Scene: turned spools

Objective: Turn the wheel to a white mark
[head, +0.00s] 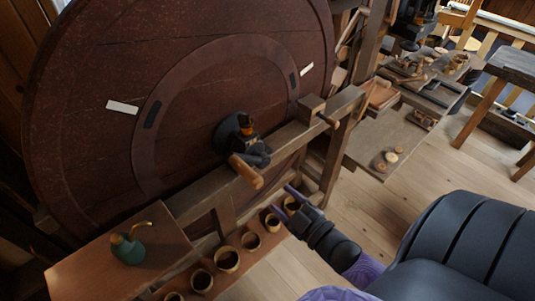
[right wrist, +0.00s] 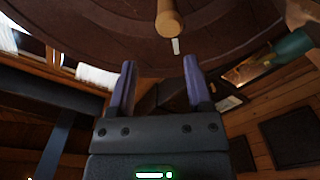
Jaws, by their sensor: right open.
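The big dark red-brown wheel (head: 90,150) stands upright at the left of the head view. It bears one white mark (head: 122,107) left of its hub and another white mark (head: 306,69) at upper right. A wooden crank handle (head: 245,170) sticks out at the hub, over a wooden rail. My right gripper (head: 281,198) is open and empty, below and right of the handle and apart from it. In the right wrist view the handle (right wrist: 168,18) is beyond the purple fingers (right wrist: 160,63), with a white mark (right wrist: 176,46) behind it. My left gripper is not in view.
A green oil can (head: 127,249) stands on a wooden board at lower left. Several round wooden cups (head: 227,259) stand in a row below the rail. A bench (head: 395,135) with small turned pieces is at the right. Open floor (head: 450,170) lies beyond my gripper.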

